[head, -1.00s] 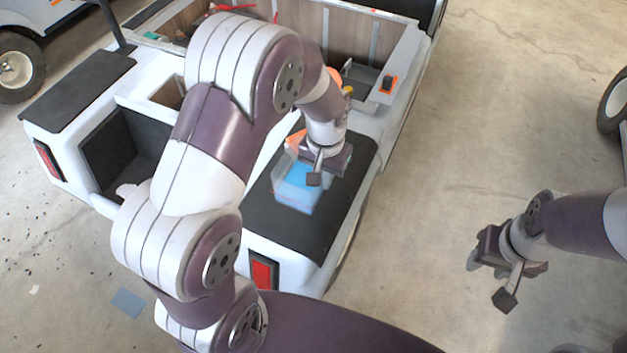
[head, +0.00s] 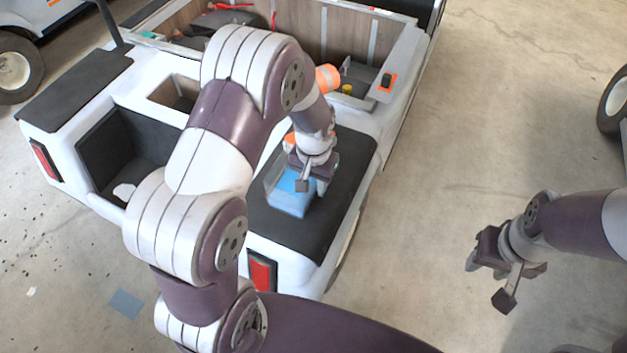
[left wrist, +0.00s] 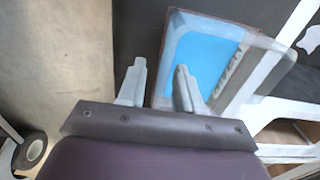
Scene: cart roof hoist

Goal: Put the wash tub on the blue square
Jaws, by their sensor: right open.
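The wash tub (head: 292,203) is a clear, pale box with a blue inside, standing on the black pad (head: 310,235) at the cart's rear corner. It also shows in the left wrist view (left wrist: 200,55). My left gripper (head: 311,187) is right over the tub and partly hides it. In the left wrist view its two fingers (left wrist: 158,85) are apart, near one wall of the tub; I cannot tell whether they touch it. The blue square (head: 126,304) lies bare on the floor behind the cart. My right gripper (head: 491,284) is open and empty over the floor at right.
The white cart has a black-lined open recess (head: 125,150) left of the tub. An orange-and-white roll (head: 328,78) and an orange switch plate (head: 387,82) sit farther forward. Red tail lights (head: 262,271) mark its rear. Floor at right is clear.

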